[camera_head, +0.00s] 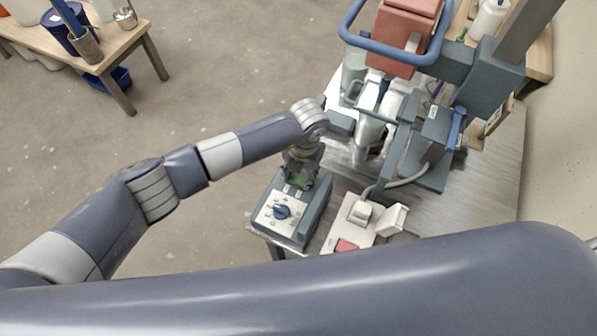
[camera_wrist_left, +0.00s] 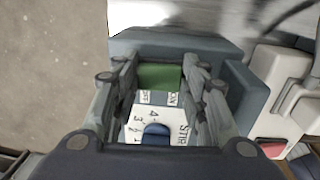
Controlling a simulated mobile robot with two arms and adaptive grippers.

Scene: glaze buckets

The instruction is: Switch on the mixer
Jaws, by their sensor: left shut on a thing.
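The mixer's grey control box (camera_head: 316,212) stands at the near left corner of the metal bench. Its white face has a blue dial (camera_head: 282,211), marked with numbers and STIR, which also shows in the wrist view (camera_wrist_left: 156,134). A green switch (camera_wrist_left: 160,76) sits above small labels that seem to read OFF and ON. My left gripper (camera_head: 299,178) points down at the box, its fingers (camera_wrist_left: 160,82) on either side of the green switch and shut on it. The mixer's red head (camera_head: 405,38) with a blue handle rises behind. My right gripper is out of view.
A white box with a red switch (camera_head: 346,246) stands right of the control box; it also shows in the wrist view (camera_wrist_left: 272,148). A grey cable runs behind it. A wooden table (camera_head: 120,47) with containers is far left. Open floor lies between.

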